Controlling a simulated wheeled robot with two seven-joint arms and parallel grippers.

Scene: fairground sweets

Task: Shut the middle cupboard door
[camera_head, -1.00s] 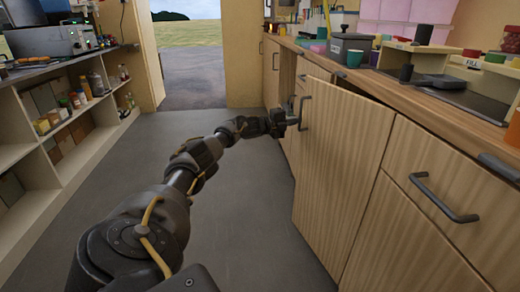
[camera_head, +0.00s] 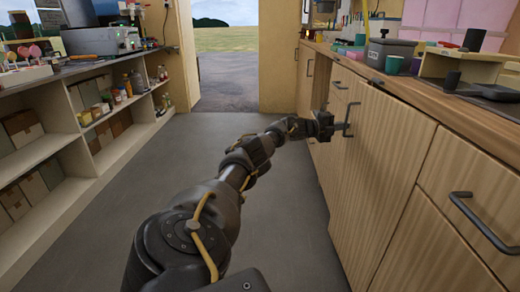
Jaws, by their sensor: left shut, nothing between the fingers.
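The middle cupboard door (camera_head: 385,175) is a pale striped wood panel under the counter on the right. Its dark bar handle (camera_head: 348,120) is near its upper left edge. The door looks flush or nearly flush with the cupboard front; I cannot tell whether a thin gap is left. My left gripper (camera_head: 328,122) is shut and empty, just left of the handle at about its height. I cannot tell whether it touches the door or handle. My right gripper is out of view.
The wooden counter (camera_head: 425,97) runs above the doors, carrying a grey box (camera_head: 390,54), cups and a dark scoop. Shelves (camera_head: 80,150) line the left. The grey floor between is clear.

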